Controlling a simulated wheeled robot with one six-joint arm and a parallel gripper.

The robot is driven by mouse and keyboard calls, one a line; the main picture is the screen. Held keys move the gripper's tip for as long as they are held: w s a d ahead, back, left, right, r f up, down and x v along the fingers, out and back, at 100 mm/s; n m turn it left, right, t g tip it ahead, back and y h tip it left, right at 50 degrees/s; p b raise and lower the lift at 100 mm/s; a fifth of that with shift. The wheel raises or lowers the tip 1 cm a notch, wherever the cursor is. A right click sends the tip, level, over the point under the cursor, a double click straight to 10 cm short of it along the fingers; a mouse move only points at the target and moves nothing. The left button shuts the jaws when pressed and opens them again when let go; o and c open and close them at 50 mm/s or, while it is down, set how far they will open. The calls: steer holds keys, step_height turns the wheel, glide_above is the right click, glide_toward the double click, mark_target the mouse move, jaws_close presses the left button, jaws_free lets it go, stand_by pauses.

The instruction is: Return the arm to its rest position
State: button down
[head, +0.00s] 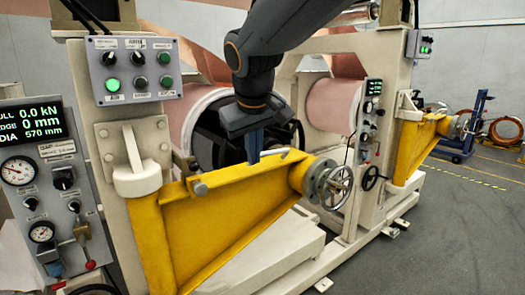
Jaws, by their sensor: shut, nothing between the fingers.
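My gripper (253,160) hangs down from my dark grey arm in the upper middle of the head view. Its blue fingers are closed together and hold nothing. The fingertips appear just above or in front of the top edge of a yellow bracket arm (215,235); I cannot tell whether they touch it. My arm comes in from the top edge of the picture and is bent at the wrist.
A control box with buttons (135,70) and a gauge panel (45,185) stand at left. A handwheel (336,185) sits at the yellow bracket's right end. Copper foil rolls (332,105) lie behind. Open floor (455,225) spreads at right.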

steer(key=s+d+f+m+g, duration=0.1)
steer(key=s+d+f, duration=0.2)
steer(key=d+f, duration=0.35)
steer(key=s+d+f+m+g, duration=0.2)
steer(key=s+d+f, duration=0.1)
steer(key=d+f, duration=0.35)
steer(key=s+d+f+m+g, duration=0.1)
steer(key=s+d+f, duration=0.3)
steer(key=s+f, duration=0.1)
steer(key=s+d+f+m+g, duration=0.1)
steer(key=s+d+f+m, duration=0.1)
steer(key=s+d+f, duration=0.2)
steer(key=s+f, duration=0.2)
steer(key=s, duration=0.2)
steer(key=shift+s+d+f, duration=0.15)
steer(key=shift+d+f, duration=0.1)
steer(key=shift+d, duration=0.1)
